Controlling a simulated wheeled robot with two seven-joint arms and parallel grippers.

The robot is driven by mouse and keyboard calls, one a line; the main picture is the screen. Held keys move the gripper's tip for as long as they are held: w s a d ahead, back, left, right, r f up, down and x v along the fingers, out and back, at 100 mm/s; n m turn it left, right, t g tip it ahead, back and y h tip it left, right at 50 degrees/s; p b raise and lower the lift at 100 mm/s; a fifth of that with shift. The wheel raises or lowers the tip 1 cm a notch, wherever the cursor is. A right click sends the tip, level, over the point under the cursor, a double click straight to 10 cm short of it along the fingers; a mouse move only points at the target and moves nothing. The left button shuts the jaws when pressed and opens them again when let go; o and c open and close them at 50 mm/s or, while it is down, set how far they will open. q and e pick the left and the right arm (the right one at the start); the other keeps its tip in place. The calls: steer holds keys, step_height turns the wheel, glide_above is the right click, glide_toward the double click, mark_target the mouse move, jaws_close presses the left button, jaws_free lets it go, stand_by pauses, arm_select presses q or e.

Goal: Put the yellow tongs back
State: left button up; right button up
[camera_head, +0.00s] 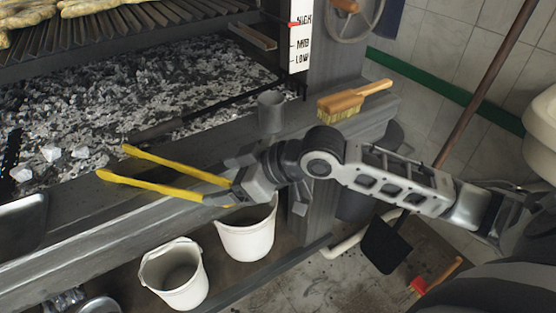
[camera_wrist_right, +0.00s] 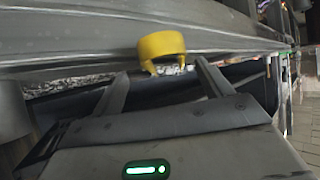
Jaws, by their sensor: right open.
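The yellow tongs (camera_head: 165,188) lie along the grey front ledge of the grill, with two long yellow arms spread apart toward the left. Their right end is partly hidden by my right gripper (camera_head: 229,182). In the right wrist view, a yellow curved part of the tongs (camera_wrist_right: 162,44) shows just beyond and between the fingertips of my right gripper (camera_wrist_right: 161,70). The fingers are apart, and I see no grip on the tongs. My left gripper is not in view.
A grey metal cup (camera_head: 271,112) and a wooden brush (camera_head: 354,99) stand on the ledge beyond my right gripper. Ash and embers (camera_head: 150,90) fill the grill bed behind. White buckets (camera_head: 248,240) (camera_head: 174,285) stand below the ledge. A shovel (camera_head: 385,246) leans at right.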

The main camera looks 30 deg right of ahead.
arm_select(q)
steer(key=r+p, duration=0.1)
steer(key=p, duration=0.1)
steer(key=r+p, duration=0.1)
steer(key=p, duration=0.1)
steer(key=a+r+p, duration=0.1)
steer(key=p, duration=0.2)
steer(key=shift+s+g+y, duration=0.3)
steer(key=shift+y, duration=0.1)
arm_select(e)
steer(key=v, duration=1.4)
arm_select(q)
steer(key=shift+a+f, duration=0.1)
arm_select(e)
steer(key=shift+r, duration=0.15)
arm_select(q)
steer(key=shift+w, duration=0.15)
